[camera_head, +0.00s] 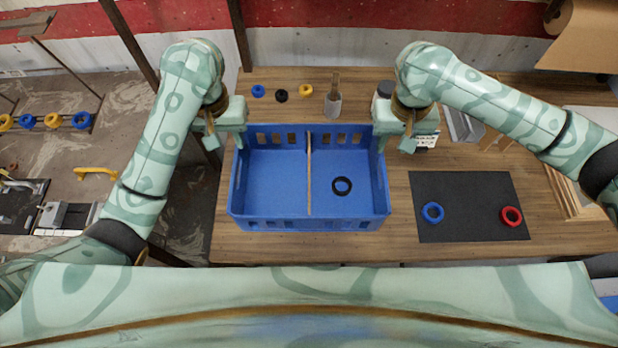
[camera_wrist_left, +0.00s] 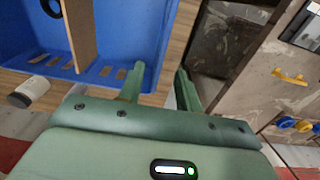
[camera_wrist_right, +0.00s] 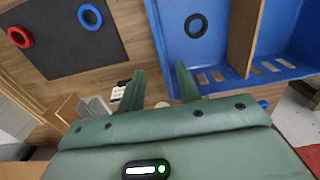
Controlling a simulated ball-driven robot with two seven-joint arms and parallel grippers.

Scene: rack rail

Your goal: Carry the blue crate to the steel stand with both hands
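The blue crate (camera_head: 262,226) sits upright on the wooden table, with a thin wooden divider (camera_head: 309,180) and a black ring (camera_head: 342,186) in its right compartment. My left gripper (camera_head: 227,139) is at the crate's far left corner. In the left wrist view its open fingers (camera_wrist_left: 160,82) straddle the crate's side wall, one over the crate and one outside. My right gripper (camera_head: 396,143) is at the far right corner; its open fingers (camera_wrist_right: 162,80) straddle that side likewise in the right wrist view. I cannot clearly identify the steel stand.
A dark mat (camera_head: 464,182) with a blue ring (camera_head: 433,212) and a red ring (camera_head: 511,216) lies right of the crate. Loose rings (camera_head: 281,95) and a brush-like tool (camera_head: 333,102) stand behind it. A rail with rings (camera_head: 53,120) and a yellow handle (camera_head: 96,172) are left of the table.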

